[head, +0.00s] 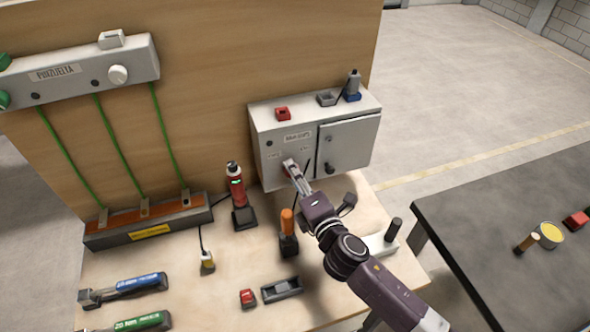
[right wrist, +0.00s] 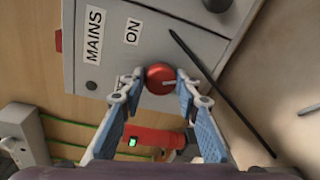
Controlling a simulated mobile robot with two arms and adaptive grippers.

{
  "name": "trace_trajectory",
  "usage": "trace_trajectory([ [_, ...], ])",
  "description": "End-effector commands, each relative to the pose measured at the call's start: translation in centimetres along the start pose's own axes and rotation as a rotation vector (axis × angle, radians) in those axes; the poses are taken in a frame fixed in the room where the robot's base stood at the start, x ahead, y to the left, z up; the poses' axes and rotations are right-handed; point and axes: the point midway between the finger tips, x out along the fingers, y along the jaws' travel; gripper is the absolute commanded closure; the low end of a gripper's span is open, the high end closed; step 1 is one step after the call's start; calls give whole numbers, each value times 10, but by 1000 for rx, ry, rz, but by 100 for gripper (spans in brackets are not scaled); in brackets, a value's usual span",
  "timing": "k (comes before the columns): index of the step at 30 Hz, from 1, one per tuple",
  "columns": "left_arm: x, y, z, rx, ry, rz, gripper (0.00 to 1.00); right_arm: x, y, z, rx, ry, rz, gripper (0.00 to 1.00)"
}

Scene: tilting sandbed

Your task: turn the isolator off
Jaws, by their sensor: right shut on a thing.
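The grey mains cabinet (head: 275,140) stands at the back right of the bench, against the wooden board. In the right wrist view its front panel (right wrist: 190,40) carries a MAINS label (right wrist: 94,36) and an ON label (right wrist: 132,32). The round red isolator knob (right wrist: 160,74) with a pale mark is on this panel, close to the ON label. My right gripper (head: 289,165) reaches the left part of the cabinet front. Its fingers are closed on the red knob from both sides. In the head view the fingers largely hide the knob. My left gripper is not in view.
The cabinet's right door (head: 348,145) has a dark handle. A red tool (head: 238,195) and an orange-handled tool (head: 287,222) stand upright near my right arm. Torque wrenches (head: 125,285) lie at front left. A dark table (head: 520,220) stands at right.

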Motion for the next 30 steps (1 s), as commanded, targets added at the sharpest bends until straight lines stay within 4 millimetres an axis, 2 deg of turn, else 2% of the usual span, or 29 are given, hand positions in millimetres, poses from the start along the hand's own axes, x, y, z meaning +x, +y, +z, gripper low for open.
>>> trace_trajectory([
  [12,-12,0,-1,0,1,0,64,0,-1,-1,-174,-16,-21,95],
  [28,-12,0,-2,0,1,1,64,0,-2,-1,-197,-17,-24,95],
  [29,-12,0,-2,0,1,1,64,0,-2,-1,-197,-17,-24,68],
  [30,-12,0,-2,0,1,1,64,0,-2,-1,-197,-17,-24,64],
])
